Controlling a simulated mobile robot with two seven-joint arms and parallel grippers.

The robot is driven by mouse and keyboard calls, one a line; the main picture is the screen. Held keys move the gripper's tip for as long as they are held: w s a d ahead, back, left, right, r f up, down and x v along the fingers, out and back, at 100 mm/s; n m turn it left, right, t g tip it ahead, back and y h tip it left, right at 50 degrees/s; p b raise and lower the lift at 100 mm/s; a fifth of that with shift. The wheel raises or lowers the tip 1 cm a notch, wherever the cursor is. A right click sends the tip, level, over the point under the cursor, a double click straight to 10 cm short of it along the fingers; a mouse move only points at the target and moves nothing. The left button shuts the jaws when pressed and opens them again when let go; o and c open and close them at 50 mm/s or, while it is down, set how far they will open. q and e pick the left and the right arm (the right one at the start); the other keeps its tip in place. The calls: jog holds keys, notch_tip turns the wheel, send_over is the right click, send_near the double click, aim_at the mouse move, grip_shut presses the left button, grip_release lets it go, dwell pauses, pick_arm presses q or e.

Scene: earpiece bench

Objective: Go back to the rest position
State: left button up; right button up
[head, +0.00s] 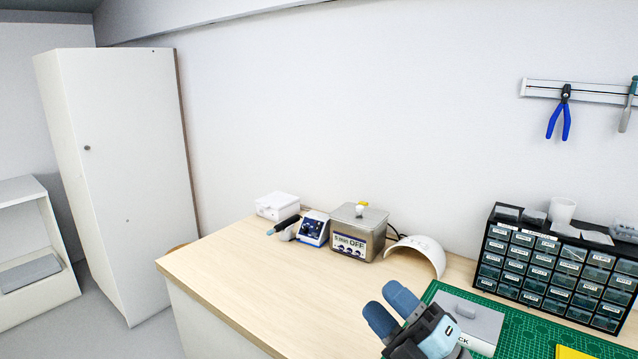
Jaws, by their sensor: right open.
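My right gripper (391,310) shows at the lower middle, with two blue-grey fingertips pointing up and left. It is open, with nothing seen between the fingers. It is above the bench (240,270), in front of a grey box (470,318) on the green cutting mat (520,345), and covers part of that box. My left gripper is not in view.
A drawer cabinet (555,265) stands at the right. A white arch (420,250), a metal box marked OFF (357,230), a blue-and-white device (314,228) and a white box (277,205) line the back. The bench's left part is clear. Pliers (559,115) hang on the wall.

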jog(key=s+d+f+m+h, duration=0.4)
jog(key=d+f+m+h, duration=1.05)
jog(key=m, duration=0.55)
jog(key=s+d+f+m+g+h, duration=0.1)
jog(key=s+f+m+g, duration=0.1)
jog(key=s+f+g, duration=0.65)
jog(key=s+d+f+m+g+h, duration=0.15)
jog(key=s+f+g, duration=0.3)
jog(key=s, duration=0.75)
jog(key=w+a+f+t+y+p, duration=0.2)
jog(key=w+a+t+p, duration=0.4)
jog(key=p, duration=0.6)
jog(key=shift+a+f+t+y, duration=0.15)
jog(key=shift+a+t+y, duration=0.3)
jog(key=shift+t, duration=0.65)
jog(key=shift+a, duration=0.1)
